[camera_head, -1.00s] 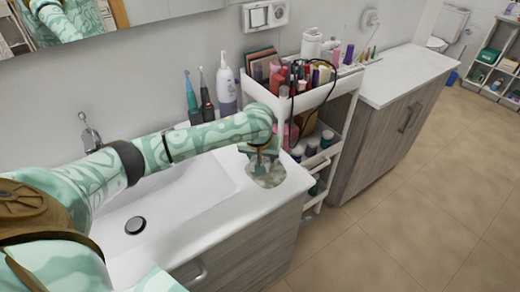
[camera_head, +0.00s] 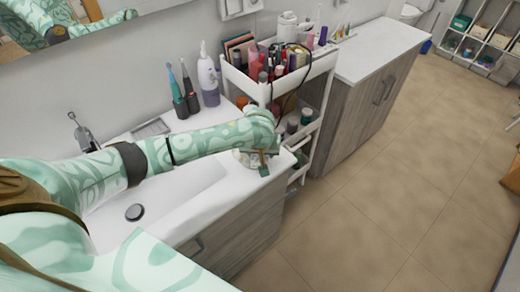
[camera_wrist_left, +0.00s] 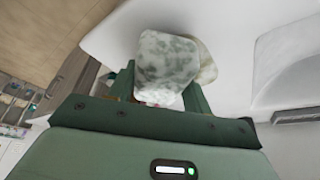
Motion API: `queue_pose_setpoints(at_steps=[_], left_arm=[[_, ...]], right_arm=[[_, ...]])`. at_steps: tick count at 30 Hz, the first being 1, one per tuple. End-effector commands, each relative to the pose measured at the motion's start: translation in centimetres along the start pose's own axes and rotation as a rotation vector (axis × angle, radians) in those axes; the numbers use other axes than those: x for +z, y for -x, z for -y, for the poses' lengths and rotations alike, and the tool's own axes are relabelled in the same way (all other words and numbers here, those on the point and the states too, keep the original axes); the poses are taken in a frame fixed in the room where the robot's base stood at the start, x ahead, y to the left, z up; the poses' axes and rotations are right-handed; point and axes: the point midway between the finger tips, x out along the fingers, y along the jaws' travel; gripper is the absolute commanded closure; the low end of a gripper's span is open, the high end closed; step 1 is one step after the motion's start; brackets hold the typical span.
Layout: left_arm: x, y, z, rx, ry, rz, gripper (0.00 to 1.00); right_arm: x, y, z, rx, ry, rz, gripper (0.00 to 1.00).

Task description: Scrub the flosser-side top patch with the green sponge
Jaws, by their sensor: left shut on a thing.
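My left gripper (camera_head: 262,157) is at the right end of the white sink top, low over the surface. In the left wrist view my left gripper (camera_wrist_left: 165,95) is shut on the sponge (camera_wrist_left: 165,62), a pale block mottled grey-green. The top patch (camera_wrist_left: 207,62), a beige-grey stain, shows partly from behind the sponge on the white top. It also shows in the head view (camera_head: 243,158) beside the fingers, mostly covered. The sponge seems to lie over it; contact is not clear. The white and purple flosser (camera_head: 208,82) stands at the back of the sink top. My right gripper is not in view.
Two electric toothbrushes (camera_head: 184,90) stand left of the flosser. A white cart (camera_head: 318,72) full of cosmetics stands close to the right of the gripper, with a dark cable hanging over it. The sink basin (camera_head: 165,195) lies left. The floor at right is clear.

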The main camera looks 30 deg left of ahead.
Motion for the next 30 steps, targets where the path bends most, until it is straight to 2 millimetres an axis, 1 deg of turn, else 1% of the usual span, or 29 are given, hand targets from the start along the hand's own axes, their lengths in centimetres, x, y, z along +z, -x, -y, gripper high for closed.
queue_pose_setpoints(at_steps=[11,30], left_arm=[[-0.03,-0.02,0.01,0.000,0.000,0.000,0.69],[0.33,-0.89,-0.03,0.001,0.000,-0.001,0.69]], right_arm=[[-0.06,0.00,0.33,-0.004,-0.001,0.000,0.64],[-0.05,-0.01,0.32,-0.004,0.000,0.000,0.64]])
